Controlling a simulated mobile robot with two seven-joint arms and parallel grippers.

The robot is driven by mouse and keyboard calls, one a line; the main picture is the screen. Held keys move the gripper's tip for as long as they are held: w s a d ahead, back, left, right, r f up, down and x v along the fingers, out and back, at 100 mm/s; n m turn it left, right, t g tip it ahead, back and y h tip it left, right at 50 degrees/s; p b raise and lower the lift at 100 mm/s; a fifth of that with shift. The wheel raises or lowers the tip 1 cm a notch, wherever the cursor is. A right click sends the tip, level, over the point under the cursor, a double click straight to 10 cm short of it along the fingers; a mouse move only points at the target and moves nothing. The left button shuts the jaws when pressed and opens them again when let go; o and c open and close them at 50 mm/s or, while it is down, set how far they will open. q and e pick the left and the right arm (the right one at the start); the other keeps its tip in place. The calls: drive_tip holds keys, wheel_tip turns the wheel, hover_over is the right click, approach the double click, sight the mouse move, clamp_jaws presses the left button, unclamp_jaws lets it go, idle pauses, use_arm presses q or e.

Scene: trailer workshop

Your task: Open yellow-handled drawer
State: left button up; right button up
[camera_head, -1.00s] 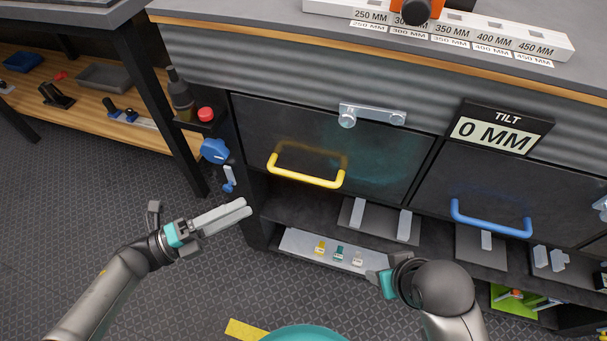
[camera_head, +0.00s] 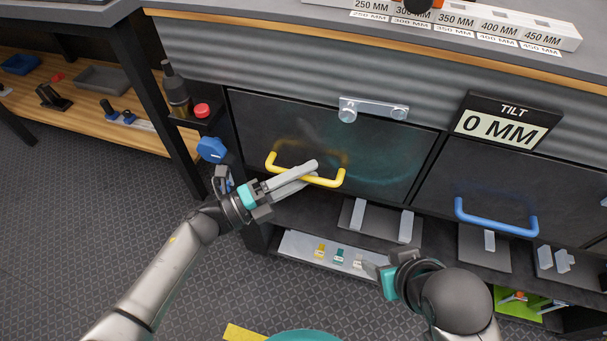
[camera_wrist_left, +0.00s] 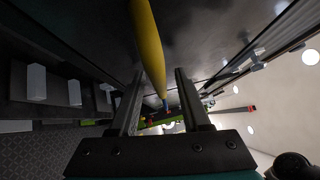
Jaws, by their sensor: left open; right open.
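The yellow handle (camera_head: 328,182) is a U-shaped bar on the dark left drawer front (camera_head: 375,150), which sits flush and closed in the bench. My left gripper (camera_head: 312,170) is open, and its fingers reach the middle of the yellow handle in the head view. In the left wrist view the yellow handle (camera_wrist_left: 148,50) runs lengthwise, in line with the gap between the open fingers (camera_wrist_left: 160,105). I cannot tell whether the fingers touch it. My right gripper (camera_head: 378,270) is at lower right, in front of the shelf; its fingertips are mostly hidden.
A drawer with a blue handle (camera_head: 495,222) is to the right, under the tilt display (camera_head: 502,130). A metal latch bar (camera_head: 374,110) is above the yellow handle. A blue knob (camera_head: 211,149) and red button (camera_head: 202,110) are at the left. A low shelf (camera_head: 330,255) lies below.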

use_arm(q)
drive_tip(key=shift+c, duration=0.2)
clamp_jaws()
idle(1.3)
